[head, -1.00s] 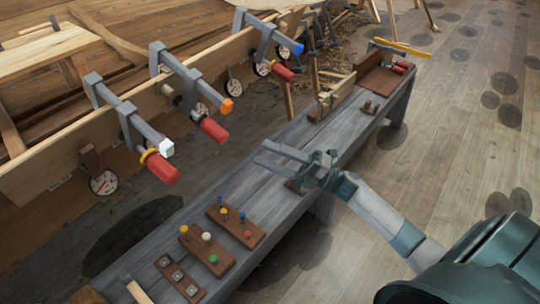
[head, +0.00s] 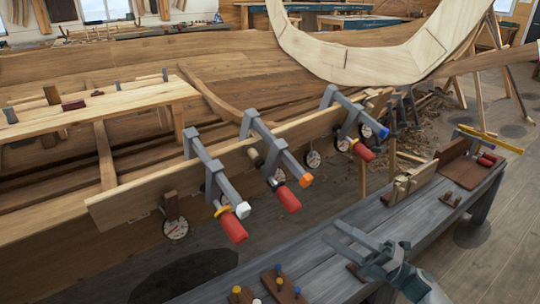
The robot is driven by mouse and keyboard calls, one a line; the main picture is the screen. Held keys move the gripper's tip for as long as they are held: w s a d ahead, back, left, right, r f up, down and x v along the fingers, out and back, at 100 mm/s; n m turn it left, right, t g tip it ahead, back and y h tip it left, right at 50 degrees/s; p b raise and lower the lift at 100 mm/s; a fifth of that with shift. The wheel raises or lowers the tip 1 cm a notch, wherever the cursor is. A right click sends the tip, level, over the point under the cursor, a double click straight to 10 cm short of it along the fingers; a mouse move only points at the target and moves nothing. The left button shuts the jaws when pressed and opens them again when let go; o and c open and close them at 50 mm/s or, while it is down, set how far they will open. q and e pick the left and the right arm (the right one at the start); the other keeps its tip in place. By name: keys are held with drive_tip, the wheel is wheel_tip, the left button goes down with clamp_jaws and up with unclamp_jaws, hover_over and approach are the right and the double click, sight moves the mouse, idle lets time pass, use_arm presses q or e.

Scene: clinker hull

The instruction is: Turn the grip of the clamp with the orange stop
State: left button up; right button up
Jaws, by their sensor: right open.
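Three grey bar clamps with red grips sit along the plank edge of the hull. The middle clamp (head: 262,143) has the orange stop (head: 306,181) at its bar end, and its red grip (head: 288,200) hangs just below and left of the stop. The left clamp has a white stop (head: 243,211) and the right one a blue stop (head: 384,133). My right gripper (head: 332,230) is open and empty over the grey bench, to the right of and lower in the picture than the orange-stop clamp's grip, apart from it. My left gripper is out of view.
Round dials hang by the clamps, one (head: 176,228) at the left.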

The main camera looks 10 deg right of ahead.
sight(299, 209)
drive_tip(key=s+a+f+n+h+p, duration=0.2)
drive_tip(key=s+a+n+h+p, duration=0.15)
drive_tip(key=n+h+p, duration=0.2)
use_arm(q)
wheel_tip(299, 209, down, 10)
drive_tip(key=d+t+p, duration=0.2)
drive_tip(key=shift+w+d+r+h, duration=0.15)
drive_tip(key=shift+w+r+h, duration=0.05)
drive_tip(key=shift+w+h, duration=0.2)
use_arm(e)
drive_tip(key=s+d+r+n+t+h, duration=0.1)
drive_tip(key=s+r+n+t+h, duration=0.1)
drive_tip(key=r+n, duration=0.4)
drive_tip(key=shift+s+d+r+h, duration=0.35)
drive_tip(key=shift+s+r+h, duration=0.5)
drive_tip(key=shift+s, duration=0.15)
drive_tip(key=shift+w, duration=0.1)
